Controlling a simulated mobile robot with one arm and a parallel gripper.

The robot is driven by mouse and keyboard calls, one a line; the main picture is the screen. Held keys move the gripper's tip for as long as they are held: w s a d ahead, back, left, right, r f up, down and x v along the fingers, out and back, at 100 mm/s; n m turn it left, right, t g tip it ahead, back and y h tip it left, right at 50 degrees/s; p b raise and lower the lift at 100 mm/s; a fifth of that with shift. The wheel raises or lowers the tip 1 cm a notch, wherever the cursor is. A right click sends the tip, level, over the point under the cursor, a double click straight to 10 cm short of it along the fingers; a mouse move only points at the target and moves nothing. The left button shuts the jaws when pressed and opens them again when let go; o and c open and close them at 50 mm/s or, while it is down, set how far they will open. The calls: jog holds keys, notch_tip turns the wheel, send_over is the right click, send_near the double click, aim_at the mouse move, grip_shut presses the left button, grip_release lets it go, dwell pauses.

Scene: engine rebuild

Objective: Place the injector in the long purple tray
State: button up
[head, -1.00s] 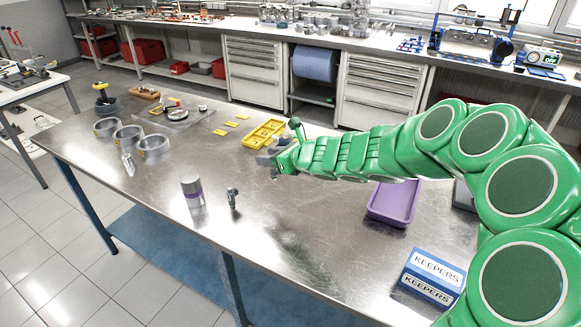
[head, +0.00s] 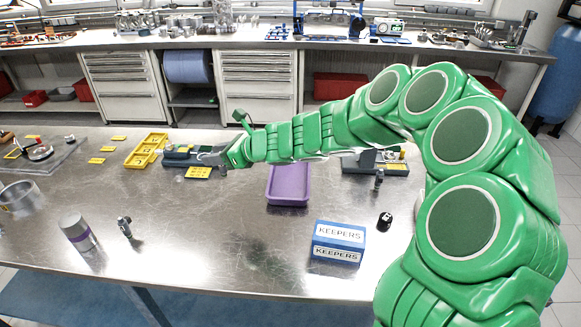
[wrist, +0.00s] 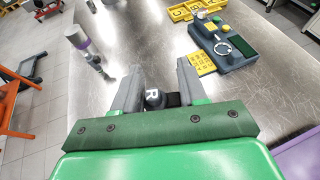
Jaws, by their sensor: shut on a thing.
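A small metallic injector-like piece (head: 125,228) stands on the table beside a grey cylinder with a purple band (head: 78,231).
A yellow compartment tray (head: 146,150) and a yellow plate (head: 198,172) lie near my gripper. A blue KEEPERS box (head: 338,243) and a black lettered piece (head: 385,221) are at front right. A dark fixture (head: 375,163) stands behind them. The table's middle is clear.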

jog(key=d+r+m+t, duration=0.1)
jog(key=d+r, duration=0.1)
jog(key=d, duration=1.7)
send_over(286, 178)
jog(key=shift+f, duration=5.1)
jog(key=shift+w+f+h, duration=0.1)
jog(key=shift+f+h, duration=0.2)
jog(key=shift+f, duration=0.05)
jog(key=shift+f+t, duration=0.3)
jog(key=shift+f, duration=1)
jog(key=shift+f, duration=0.1)
jog(key=o, duration=1.1)
jog(key=shift+c, duration=0.2)
